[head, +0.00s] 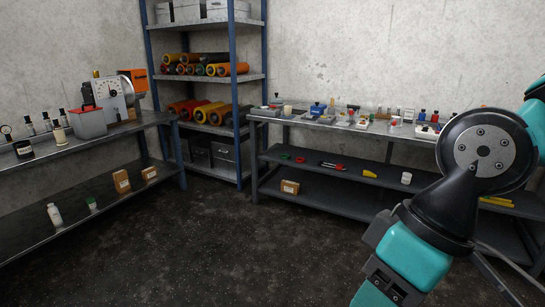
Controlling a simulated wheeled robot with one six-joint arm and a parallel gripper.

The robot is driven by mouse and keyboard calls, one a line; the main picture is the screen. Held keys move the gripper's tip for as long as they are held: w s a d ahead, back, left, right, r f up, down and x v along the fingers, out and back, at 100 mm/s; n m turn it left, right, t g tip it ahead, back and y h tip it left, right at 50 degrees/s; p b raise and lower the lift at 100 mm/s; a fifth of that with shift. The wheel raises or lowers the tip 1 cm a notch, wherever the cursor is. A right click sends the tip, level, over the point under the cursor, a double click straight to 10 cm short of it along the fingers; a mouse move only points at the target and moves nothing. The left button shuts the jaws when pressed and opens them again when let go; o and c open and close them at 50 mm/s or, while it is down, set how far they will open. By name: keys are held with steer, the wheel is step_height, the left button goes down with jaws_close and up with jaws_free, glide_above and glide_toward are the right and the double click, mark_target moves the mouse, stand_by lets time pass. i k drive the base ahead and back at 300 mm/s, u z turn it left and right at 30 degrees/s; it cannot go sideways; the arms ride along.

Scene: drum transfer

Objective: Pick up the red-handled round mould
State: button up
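I cannot single out the red-handled round mould for certain. Several small items with red parts stand on the right bench (275,119), among them a pale piece with a red top (394,121). They are too small to tell which are moulds. My teal and black arm covers the right side of the view and hides part of that bench. My gripper is not in view.
A left bench (30,162) holds a grey machine (112,95), bottles and jars. A blue-posted shelf rack (241,135) holds coloured rollers in the back corner. Cartons and tools lie on the lower bench shelves. The dark floor (200,250) between the benches is clear.

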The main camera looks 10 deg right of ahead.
mark_target(395, 120)
steer(key=z, duration=0.15)
steer(key=i, duration=2.4)
steer(key=z, duration=0.8)
steer(key=i, duration=2.05)
steer(key=z, duration=0.45)
steer(key=i, duration=0.55)
steer(key=z, duration=0.15)
